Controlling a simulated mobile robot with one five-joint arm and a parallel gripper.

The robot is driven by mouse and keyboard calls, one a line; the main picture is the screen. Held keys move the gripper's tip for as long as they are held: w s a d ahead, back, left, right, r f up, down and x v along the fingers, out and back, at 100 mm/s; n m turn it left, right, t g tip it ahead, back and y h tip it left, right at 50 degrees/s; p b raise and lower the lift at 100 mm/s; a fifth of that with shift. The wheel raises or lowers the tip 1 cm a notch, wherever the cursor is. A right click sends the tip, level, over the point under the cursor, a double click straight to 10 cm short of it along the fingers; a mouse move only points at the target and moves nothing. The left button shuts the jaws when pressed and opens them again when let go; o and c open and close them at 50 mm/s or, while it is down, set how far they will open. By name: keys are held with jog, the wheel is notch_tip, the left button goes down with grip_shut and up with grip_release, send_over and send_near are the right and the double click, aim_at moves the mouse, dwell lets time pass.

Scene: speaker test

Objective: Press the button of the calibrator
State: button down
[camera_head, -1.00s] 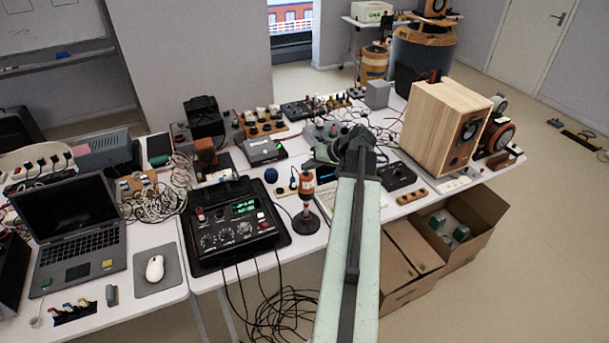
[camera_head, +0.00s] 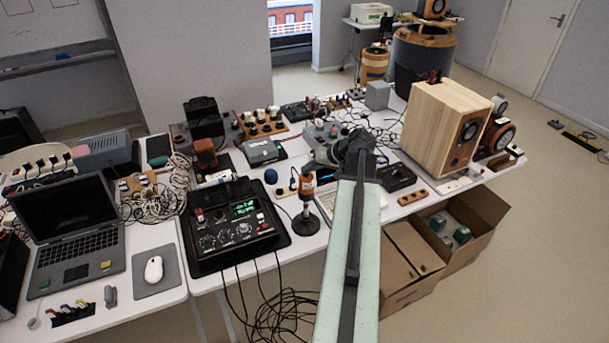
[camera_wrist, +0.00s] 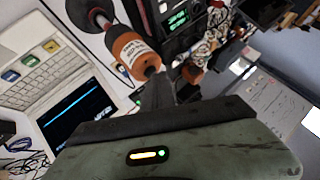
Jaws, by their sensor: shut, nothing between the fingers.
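The calibrator (camera_head: 307,188) is an orange and dark cylinder with a pale label, upright on a round black base on the table. It also shows in the wrist view (camera_wrist: 133,52), tilted by the camera angle. My gripper (camera_head: 318,157) is shut and empty, close to the right of the calibrator's upper end. In the wrist view my dark gripper fingers (camera_wrist: 160,90) lie right by the orange end; I cannot tell whether they touch it. The calibrator's button is not clearly visible.
A black meter box (camera_head: 235,228) with a green display stands left of the calibrator. A laptop (camera_head: 72,235) and mouse (camera_head: 153,269) are further left. A wooden speaker (camera_head: 446,128) stands at the right. Cables and small devices crowd the table behind.

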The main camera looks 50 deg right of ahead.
aim_at(308, 175)
jog(key=shift+r+p, duration=0.95)
jog(key=shift+p, duration=0.05)
notch_tip(308, 175, up, 6)
jog(key=p, duration=0.6)
